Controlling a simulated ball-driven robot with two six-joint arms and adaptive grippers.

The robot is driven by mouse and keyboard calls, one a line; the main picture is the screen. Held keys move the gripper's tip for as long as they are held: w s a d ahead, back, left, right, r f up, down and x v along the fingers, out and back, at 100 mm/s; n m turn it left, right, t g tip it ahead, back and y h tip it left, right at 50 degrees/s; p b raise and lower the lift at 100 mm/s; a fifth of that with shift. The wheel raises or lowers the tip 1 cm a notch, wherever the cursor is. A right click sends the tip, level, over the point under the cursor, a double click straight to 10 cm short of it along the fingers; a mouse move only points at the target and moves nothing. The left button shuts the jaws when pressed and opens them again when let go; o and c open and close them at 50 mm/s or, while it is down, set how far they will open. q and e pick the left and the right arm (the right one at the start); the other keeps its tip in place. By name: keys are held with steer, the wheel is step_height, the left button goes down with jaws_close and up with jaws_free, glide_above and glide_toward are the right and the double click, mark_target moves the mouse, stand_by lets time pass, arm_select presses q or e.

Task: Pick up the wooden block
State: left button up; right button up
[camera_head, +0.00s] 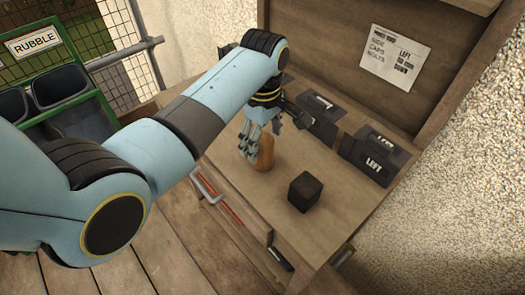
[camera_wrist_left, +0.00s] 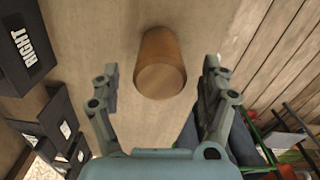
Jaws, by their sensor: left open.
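The wooden block (camera_head: 265,156) is a brown upright cylinder standing on the wooden worktop (camera_head: 345,225). My left gripper (camera_head: 258,137) is above and beside it in the head view and partly covers it. In the left wrist view the block (camera_wrist_left: 160,68) shows its round pale end and darker side. It lies between the two open fingers of my left gripper (camera_wrist_left: 160,85), with a gap on each side. My right gripper is in neither view.
A black cube (camera_head: 304,191) stands on the worktop near the block. Black bins (camera_head: 375,155) marked LEFT are at the back; a bin marked RIGHT (camera_wrist_left: 27,48) shows in the wrist view. A green rubble cart (camera_head: 60,85) is at the left.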

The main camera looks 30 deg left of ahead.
mark_target(263, 155)
arm_select(q)
step_height(263, 155, down, 6)
steer(key=shift+r, duration=0.1)
steer(key=c, duration=1.2)
